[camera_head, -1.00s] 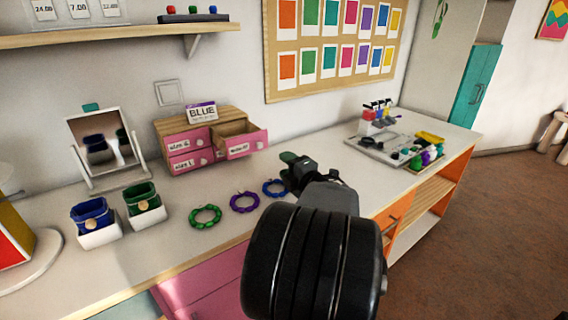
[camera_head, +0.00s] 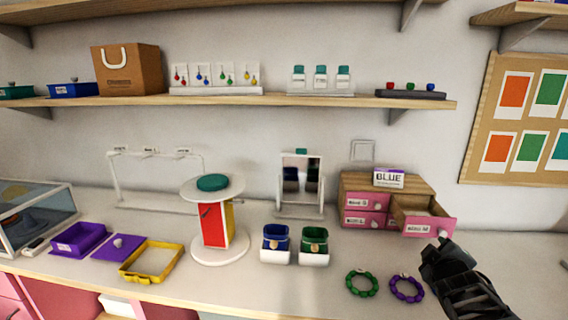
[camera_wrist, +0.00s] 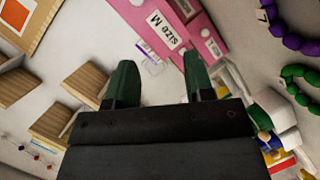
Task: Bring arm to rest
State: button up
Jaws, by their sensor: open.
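My gripper shows in the wrist view (camera_wrist: 157,85) with its two green fingers spread apart and nothing between them. In the head view only part of my dark arm shows at the lower right, in front of the counter near the purple bracelet (camera_head: 406,289); the fingertips cannot be made out there. The green bracelet (camera_head: 362,284) lies on the counter left of the purple one. The small pink drawer box (camera_head: 371,218) stands behind, with its upper right drawer (camera_head: 425,224) pulled out.
A round display stand (camera_head: 213,220), a yellow tray (camera_head: 151,261) and purple boxes (camera_head: 80,238) fill the left counter. A shelf (camera_head: 250,101) runs above.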

jog(key=s+a+m+g+y+p, duration=0.3)
jog(key=s+a+g, duration=0.1)
jog(key=a, duration=0.8)
jog(key=s+a+f+m+g+y+p, duration=0.1)
jog(key=s+a+m+g+y+p, duration=0.2)
jog(key=a, duration=0.9)
jog(key=s+g+y, duration=0.1)
jog(key=s+g, duration=0.1)
jog(key=s, duration=0.1)
jog(key=shift+s+a+f+m, duration=0.15)
jog(key=shift+s+f+m, duration=0.1)
jog(key=shift+m, duration=0.15)
